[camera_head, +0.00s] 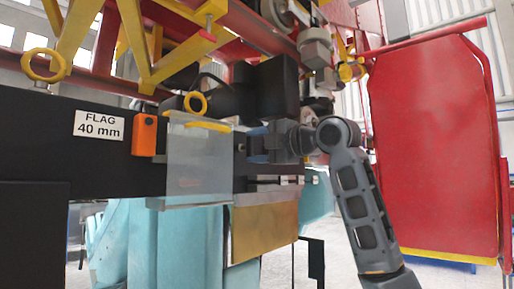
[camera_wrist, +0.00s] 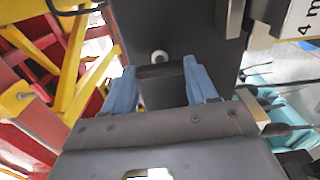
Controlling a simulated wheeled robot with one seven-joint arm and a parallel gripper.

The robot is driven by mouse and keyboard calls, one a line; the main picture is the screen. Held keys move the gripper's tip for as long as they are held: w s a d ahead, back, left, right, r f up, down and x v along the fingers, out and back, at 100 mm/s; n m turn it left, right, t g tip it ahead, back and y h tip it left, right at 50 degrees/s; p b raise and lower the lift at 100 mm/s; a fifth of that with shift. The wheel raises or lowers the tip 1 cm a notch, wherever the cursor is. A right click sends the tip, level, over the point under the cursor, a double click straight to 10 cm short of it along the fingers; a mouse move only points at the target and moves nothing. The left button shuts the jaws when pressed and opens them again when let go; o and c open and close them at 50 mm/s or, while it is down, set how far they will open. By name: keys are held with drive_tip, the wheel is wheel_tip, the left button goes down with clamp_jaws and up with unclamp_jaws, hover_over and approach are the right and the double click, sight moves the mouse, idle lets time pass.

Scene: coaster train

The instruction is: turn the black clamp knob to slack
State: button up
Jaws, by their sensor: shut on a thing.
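My gripper (camera_head: 258,146) has blue fingers and reaches in from the right to the front of a black beam (camera_head: 60,140). In the wrist view my gripper (camera_wrist: 160,78) has its two blue fingers on either side of a dark bar, the black clamp knob (camera_wrist: 160,71), and is shut on it. The knob sits against a dark face, with a small pale round part (camera_wrist: 160,56) just beyond it. In the head view the fingers and a clear plate hide most of the knob; its turn angle cannot be told.
A clear plate (camera_head: 198,165) hangs close left of my gripper, with an orange box (camera_head: 145,135) and a "FLAG 40 mm" label (camera_head: 99,125) beyond it. A brass-coloured block (camera_head: 265,230) is below. Yellow and red framework is above; a red panel (camera_head: 432,140) stands right.

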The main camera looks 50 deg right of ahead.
drive_tip(key=shift+f, duration=0.1)
drive_tip(key=o, duration=1.1)
drive_tip(key=shift+c, duration=0.2)
drive_tip(key=s+b, duration=0.1)
drive_tip(key=s, duration=0.6)
drive_tip(key=shift+s, duration=0.4)
drive_tip(key=shift+d, duration=0.1)
